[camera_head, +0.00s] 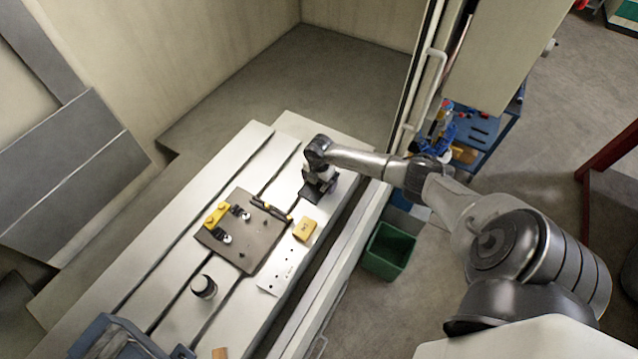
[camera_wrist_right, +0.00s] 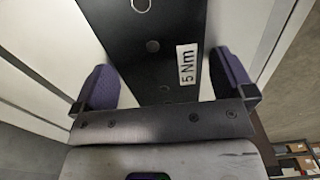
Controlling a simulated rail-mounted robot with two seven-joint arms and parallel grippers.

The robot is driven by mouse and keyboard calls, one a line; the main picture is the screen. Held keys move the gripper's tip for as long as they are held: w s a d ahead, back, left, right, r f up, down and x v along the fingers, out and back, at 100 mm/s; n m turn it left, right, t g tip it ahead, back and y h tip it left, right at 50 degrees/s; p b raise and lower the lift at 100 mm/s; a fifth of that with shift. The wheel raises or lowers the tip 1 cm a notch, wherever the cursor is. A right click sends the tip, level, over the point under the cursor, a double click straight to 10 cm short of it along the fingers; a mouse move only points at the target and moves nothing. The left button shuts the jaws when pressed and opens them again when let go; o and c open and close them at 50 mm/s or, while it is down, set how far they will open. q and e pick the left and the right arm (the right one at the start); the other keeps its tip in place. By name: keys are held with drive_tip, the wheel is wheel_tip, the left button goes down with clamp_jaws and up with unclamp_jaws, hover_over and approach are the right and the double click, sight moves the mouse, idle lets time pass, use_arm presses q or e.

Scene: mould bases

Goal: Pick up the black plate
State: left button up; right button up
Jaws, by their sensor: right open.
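The black plate (camera_wrist_right: 150,50) fills the middle of the right wrist view. It has round holes and a white label reading 5 Nm. In the head view a small dark part of it (camera_head: 307,195) shows just below my right gripper (camera_head: 319,184), which hides the rest. My right gripper, also in the wrist view (camera_wrist_right: 165,80), is open, with one purple finger on each side of the plate. Gaps show between the fingers and the plate's edges; its height above the plate is hard to tell. My left gripper is not in view.
A green bin (camera_head: 389,250) and blue cart (camera_head: 490,130) are beyond the frame to the right.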

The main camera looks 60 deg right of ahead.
drive_tip(key=shift+c, duration=0.4)
drive_tip(key=c, duration=0.9)
drive_tip(key=shift+c, duration=0.2)
drive_tip(key=shift+r, duration=0.1)
